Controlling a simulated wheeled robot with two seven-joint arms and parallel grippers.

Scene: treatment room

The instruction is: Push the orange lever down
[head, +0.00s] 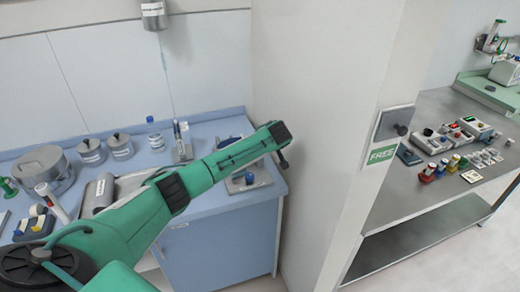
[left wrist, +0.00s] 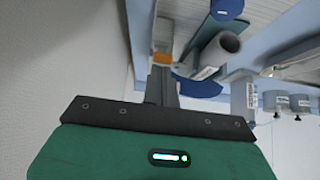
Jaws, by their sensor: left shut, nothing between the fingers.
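My left arm reaches from the lower left across the blue counter in the head view. Its dark gripper (head: 281,148) is beside the white wall column, at the counter's right end. In the left wrist view the gripper (left wrist: 163,78) is shut and empty. A small orange piece (left wrist: 162,58) shows just past the fingertips there; I cannot tell whether it is the lever or whether the fingers touch it. No orange lever can be made out in the head view. My right gripper is not in view.
The blue counter (head: 228,122) holds canisters, a bottle (head: 154,134) and a tray with a blue knob (head: 249,178). A grey plate with a dark knob (head: 400,129) and a green "FREE" label (head: 381,155) are on the column. A metal table (head: 425,195) with several small devices stands right.

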